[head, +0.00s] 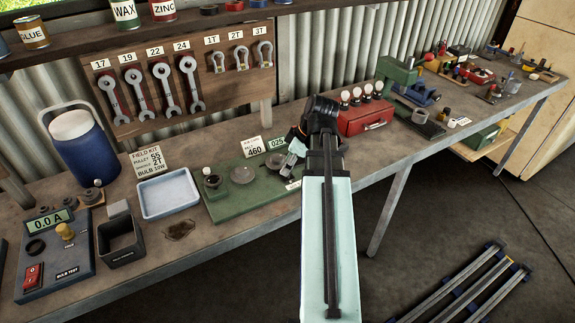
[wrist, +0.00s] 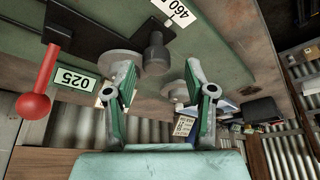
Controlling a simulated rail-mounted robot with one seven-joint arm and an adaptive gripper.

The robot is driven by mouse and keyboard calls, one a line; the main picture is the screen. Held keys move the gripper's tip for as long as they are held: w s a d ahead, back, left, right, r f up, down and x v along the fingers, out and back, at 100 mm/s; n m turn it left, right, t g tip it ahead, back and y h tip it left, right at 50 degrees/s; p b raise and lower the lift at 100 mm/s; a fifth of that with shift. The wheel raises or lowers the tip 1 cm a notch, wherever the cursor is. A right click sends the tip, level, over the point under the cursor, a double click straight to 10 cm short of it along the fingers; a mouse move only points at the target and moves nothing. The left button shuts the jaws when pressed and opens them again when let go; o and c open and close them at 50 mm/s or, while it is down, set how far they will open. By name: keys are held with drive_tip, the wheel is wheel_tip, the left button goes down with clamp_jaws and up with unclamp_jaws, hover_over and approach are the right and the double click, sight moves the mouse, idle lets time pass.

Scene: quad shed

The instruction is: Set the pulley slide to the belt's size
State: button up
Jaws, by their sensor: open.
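The green pulley board (head: 225,204) lies on the bench in the head view. In the wrist view my gripper (wrist: 160,82) is open, with a grey disc (wrist: 120,62) and a dark knob (wrist: 155,54) just beyond the fingers. A red ball lever (wrist: 33,105) is at the left. Contact cannot be told.
A blue tray (head: 168,194), a dark bin (head: 121,240) and a bulb tester (head: 55,255) stand left of the board. A red bulb box (head: 366,118) is at the right. A field kit card (head: 149,160) leans behind. Wrenches (head: 152,90) hang above.

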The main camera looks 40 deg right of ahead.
drive_tip(key=v, duration=1.1)
